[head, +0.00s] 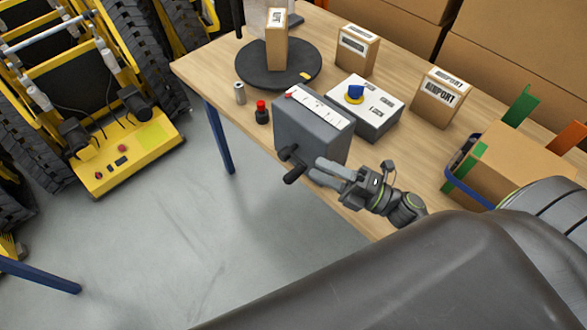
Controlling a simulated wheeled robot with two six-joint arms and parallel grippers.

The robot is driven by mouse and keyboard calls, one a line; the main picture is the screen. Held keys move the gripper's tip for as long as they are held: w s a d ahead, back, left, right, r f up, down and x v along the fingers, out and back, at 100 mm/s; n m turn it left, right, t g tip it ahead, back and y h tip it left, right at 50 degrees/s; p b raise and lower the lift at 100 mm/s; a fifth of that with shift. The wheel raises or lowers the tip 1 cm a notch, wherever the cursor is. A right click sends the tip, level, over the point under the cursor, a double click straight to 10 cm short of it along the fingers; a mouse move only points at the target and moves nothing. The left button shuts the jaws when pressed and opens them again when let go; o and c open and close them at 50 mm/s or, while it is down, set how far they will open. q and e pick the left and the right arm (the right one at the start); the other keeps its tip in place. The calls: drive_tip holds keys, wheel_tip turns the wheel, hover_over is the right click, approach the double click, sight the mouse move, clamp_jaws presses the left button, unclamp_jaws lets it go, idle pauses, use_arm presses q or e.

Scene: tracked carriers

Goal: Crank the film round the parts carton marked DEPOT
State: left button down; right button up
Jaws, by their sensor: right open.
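A tall parts carton (277,42) stands upright on a black round turntable (270,82) at the table's back left; its label is too small to read surely. A grey crank box (310,135) stands near the table's front edge, with a white marked strip on top. Its black crank handle (293,174) sticks out at the front. My right gripper (318,173) is open, its fingers pointing left just beside the handle; I cannot tell whether they touch it. My left gripper is not in view.
A white control box (366,108) with a blue and yellow knob stands right of the crank box. Two more cartons, one (357,50) behind and one marked AIRPORT (441,98), stand rightward. A red-topped item (262,112) and a can (240,93) stand left. An open carton (520,165) is at right.

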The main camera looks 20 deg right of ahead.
sight(293, 176)
wheel_tip(293, 176, down, 8)
drive_tip(key=p+x, duration=0.1)
drive_tip(key=x, duration=0.1)
drive_tip(key=p+x, duration=0.1)
drive_tip(key=x, duration=0.2)
drive_tip(key=p+x, duration=0.1)
drive_tip(key=x, duration=0.1)
drive_tip(key=shift+a+r, duration=0.25)
drive_tip(key=shift+r, duration=0.1)
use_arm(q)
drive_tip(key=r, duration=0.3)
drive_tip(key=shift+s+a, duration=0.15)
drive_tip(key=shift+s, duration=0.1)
use_arm(e)
drive_tip(key=shift+c, duration=0.4)
clamp_jaws()
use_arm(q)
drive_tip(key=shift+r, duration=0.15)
